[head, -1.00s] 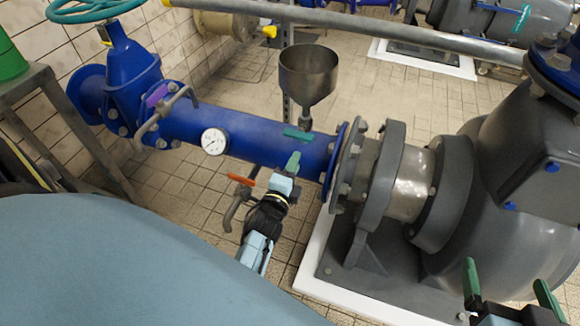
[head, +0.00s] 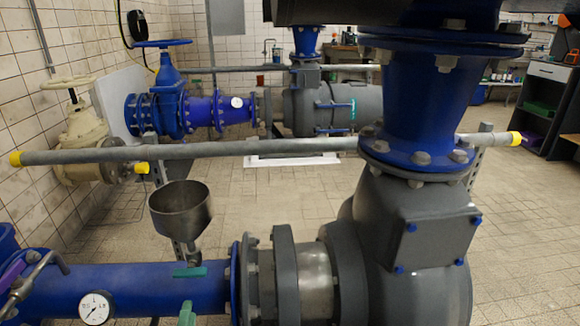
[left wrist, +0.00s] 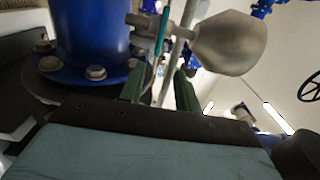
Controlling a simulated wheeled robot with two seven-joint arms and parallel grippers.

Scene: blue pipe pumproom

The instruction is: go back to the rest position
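My left gripper (left wrist: 160,84) shows in the left wrist view with its two green fingers apart and nothing held between them. In the head view only a green fingertip of this left gripper (head: 187,313) shows at the bottom edge, in front of the blue pipe (head: 150,287). A steel funnel (head: 180,208) with a teal valve handle (head: 189,272) stands above that pipe. The funnel (left wrist: 230,43) and the teal handle (left wrist: 162,32) also show in the left wrist view, beyond the fingertips and apart from them. My right gripper is in neither current view.
A large grey pump (head: 405,235) with a blue flanged pipe (head: 420,100) stands close on the right. A horizontal grey rail (head: 240,147) crosses behind the funnel. A pressure gauge (head: 96,307) sits on the blue pipe. Tiled floor (head: 290,200) is clear beyond the rail.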

